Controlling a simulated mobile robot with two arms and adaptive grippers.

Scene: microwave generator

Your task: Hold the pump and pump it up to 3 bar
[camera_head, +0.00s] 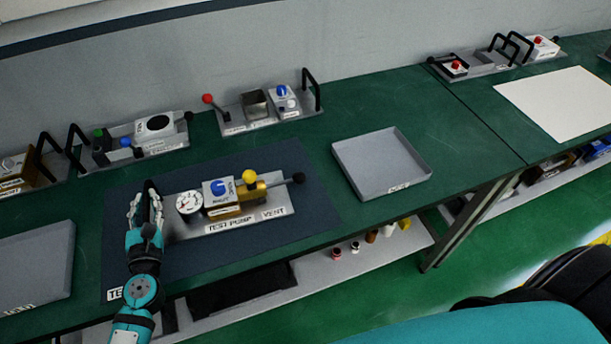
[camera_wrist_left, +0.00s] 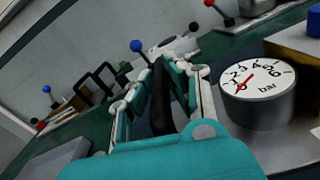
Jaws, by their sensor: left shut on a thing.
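The test pump (camera_head: 240,224) is a grey plate with a round white gauge (camera_head: 189,203), a white box with a blue knob, a brass block with a yellow knob (camera_head: 249,176), and a black-tipped rod at its right end. My left gripper (camera_head: 150,192) is at the plate's left end, beside the gauge. It is shut on a black upright handle (camera_wrist_left: 161,98), which shows between the fingers in the left wrist view. There the gauge (camera_wrist_left: 258,82) reads in bar, and its red needle points to the lower left, near the low end. My right gripper is not in view.
The pump lies on a dark mat (camera_head: 120,250) on the green bench. An empty grey tray (camera_head: 382,165) stands to the right, another (camera_head: 35,265) to the left. Several devices with black handles line the back, such as one with a red-knobbed lever (camera_head: 268,112). Bench right of the mat is partly clear.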

